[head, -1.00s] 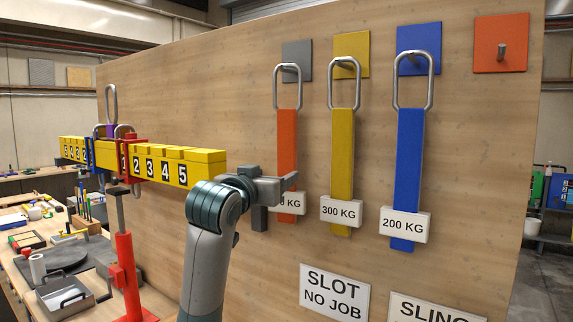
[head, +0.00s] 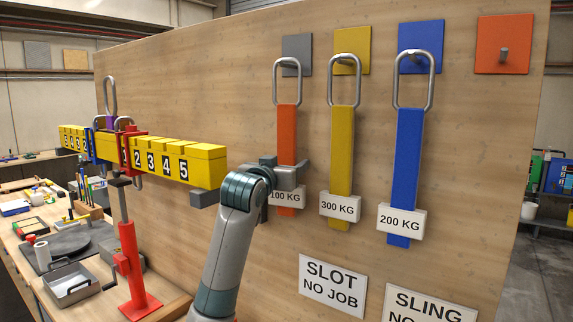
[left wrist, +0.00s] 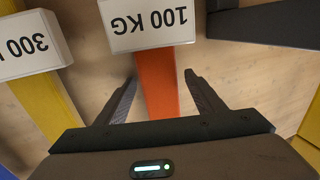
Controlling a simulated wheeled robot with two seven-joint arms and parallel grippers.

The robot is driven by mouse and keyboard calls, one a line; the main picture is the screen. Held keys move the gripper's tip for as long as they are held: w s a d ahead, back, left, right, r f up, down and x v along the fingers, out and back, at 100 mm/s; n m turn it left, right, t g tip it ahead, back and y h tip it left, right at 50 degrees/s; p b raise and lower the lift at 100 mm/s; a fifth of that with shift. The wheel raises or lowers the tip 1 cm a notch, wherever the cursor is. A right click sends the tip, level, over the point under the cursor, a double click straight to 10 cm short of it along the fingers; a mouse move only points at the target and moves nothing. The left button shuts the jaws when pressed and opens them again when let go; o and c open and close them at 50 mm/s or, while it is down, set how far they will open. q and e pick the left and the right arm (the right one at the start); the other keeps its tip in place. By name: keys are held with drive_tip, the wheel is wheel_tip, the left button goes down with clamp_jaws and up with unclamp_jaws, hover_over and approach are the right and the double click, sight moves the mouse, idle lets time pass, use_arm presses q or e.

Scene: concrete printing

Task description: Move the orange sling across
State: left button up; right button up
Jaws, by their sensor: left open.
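The orange sling (head: 287,135) hangs by its steel loop from the peg on the grey square (head: 297,54). It carries a white 100 KG tag (head: 288,198). My left gripper (head: 288,175) is at the lower strap by the tag. In the left wrist view its open fingers (left wrist: 164,92) stand on either side of the orange strap (left wrist: 158,80), with gaps, and the tag (left wrist: 150,22) lies beyond the fingertips. The orange square (head: 503,44) at upper right has an empty peg. My right gripper is not in view.
The yellow sling (head: 341,140), tagged 300 KG, and blue sling (head: 407,150), tagged 200 KG, hang to the right on squares of their own colours. The workbench (head: 25,250) is cluttered.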

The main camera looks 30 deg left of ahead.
use_arm(q)
drive_tip(key=shift+r, duration=0.1)
drive_tip(key=c, duration=1.5)
drive_tip(key=shift+r, duration=0.15)
drive_tip(key=shift+r, duration=0.85)
drive_tip(key=shift+s, duration=0.15)
drive_tip(key=shift+s+a, duration=0.35)
drive_tip(key=shift+s, duration=1.95)
drive_tip(key=shift+s+a, duration=0.3)
drive_tip(key=shift+s, duration=1.95)
drive_tip(key=shift+s+a, duration=0.35)
drive_tip(key=shift+s, duration=1.95)
